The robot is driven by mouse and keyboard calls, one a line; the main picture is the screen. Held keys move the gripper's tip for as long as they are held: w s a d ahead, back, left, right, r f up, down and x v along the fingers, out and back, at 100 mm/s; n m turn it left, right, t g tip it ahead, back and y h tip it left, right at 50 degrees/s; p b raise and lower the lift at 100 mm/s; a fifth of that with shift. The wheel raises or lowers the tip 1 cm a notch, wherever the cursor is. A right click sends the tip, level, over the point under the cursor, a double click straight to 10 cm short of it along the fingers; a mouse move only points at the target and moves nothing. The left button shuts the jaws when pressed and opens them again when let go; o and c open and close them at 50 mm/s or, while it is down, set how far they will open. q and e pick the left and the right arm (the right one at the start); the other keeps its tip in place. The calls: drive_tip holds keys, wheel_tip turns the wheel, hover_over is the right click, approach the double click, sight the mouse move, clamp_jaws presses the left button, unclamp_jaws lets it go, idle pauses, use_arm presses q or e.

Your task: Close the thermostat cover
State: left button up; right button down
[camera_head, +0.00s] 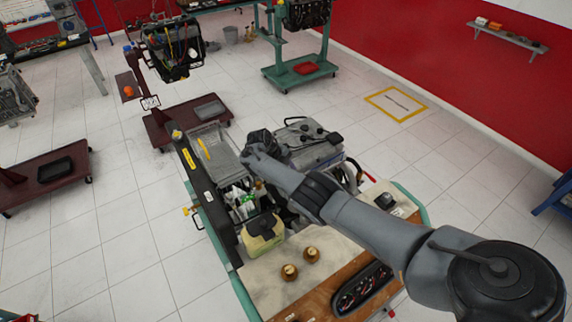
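The engine trainer bench (240,290) stands in the middle of the view, carrying a grey engine (318,152) with black caps on top. I cannot pick out the thermostat cover for certain; part of the engine lies behind my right arm. My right arm comes in from the lower right and reaches over the bench. My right gripper (260,139) is at the engine's left side, close to the dark parts there. Its fingers are too small and dark to tell whether they are open or whether they touch anything. My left gripper is out of view.
A finned grey radiator (211,150) stands left of the gripper. A yellowish tank (262,240) with a black top, two brass pieces (290,272) and a dark tool tray (362,288) are on the near part of the bench.

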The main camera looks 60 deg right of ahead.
drive_tip(key=shift+s+a+f, duration=0.1)
drive_tip(key=shift+s+f, duration=0.15)
drive_tip(key=shift+s, duration=0.05)
drive_tip(key=c, duration=0.9)
unclamp_jaws()
drive_tip(key=shift+s, duration=0.15)
drive_tip(key=shift+o, duration=0.2)
drive_tip(key=shift+w+a+r, duration=0.1)
drive_tip(key=shift+w+r, duration=0.15)
drive_tip(key=shift+r, duration=0.05)
drive_tip(key=v, duration=1)
drive_tip(key=shift+r, duration=0.1)
